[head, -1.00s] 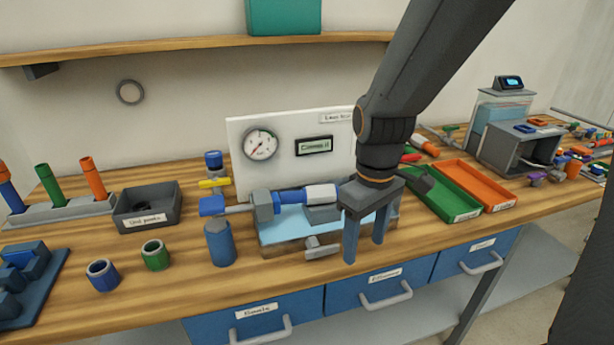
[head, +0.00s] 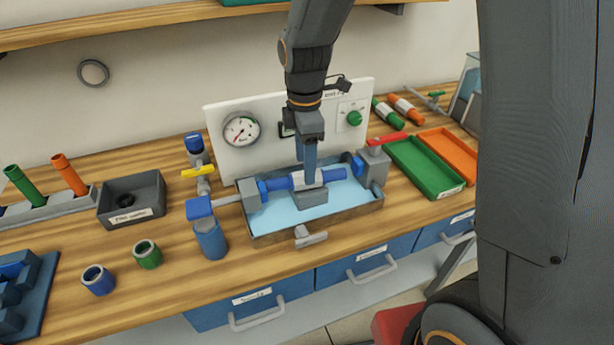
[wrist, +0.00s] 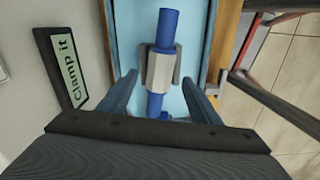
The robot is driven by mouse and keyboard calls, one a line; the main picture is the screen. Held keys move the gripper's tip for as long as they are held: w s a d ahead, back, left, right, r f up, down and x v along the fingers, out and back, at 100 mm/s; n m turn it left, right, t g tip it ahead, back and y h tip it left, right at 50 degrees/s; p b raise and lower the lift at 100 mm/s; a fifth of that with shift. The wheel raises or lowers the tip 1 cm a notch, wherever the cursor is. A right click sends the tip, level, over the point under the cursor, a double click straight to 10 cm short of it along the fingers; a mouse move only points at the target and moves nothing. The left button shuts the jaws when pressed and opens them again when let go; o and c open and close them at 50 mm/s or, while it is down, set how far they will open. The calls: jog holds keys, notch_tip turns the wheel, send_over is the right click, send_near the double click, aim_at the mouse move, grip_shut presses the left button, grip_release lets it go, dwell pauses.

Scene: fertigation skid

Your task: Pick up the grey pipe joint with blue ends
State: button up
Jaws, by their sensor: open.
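The grey pipe joint with blue ends (head: 298,181) lies across a small grey cradle in the shallow tray of light blue liquid (head: 352,196). In the wrist view the joint (wrist: 159,72) runs up the picture, pale in the middle and blue at both ends. My gripper (head: 310,178) points down over the joint, with its fingers lined up one behind the other. In the wrist view my gripper (wrist: 160,88) is open and empty, one finger on each side of the joint's line, with gaps to both. The far finger is mostly hidden in the head view.
A grey valve with a red handle (head: 374,162) stands at the tray's right end, and a grey block (head: 250,194) at its left. The gauge board (head: 222,150) rises close behind. Green (head: 425,168) and orange (head: 447,150) trays lie to the right.

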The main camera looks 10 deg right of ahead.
jog(key=shift+d+f+p, duration=0.15)
jog(key=shift+f+p, duration=0.4)
jog(key=shift+f, duration=1.35)
jog(key=c, duration=1.3)
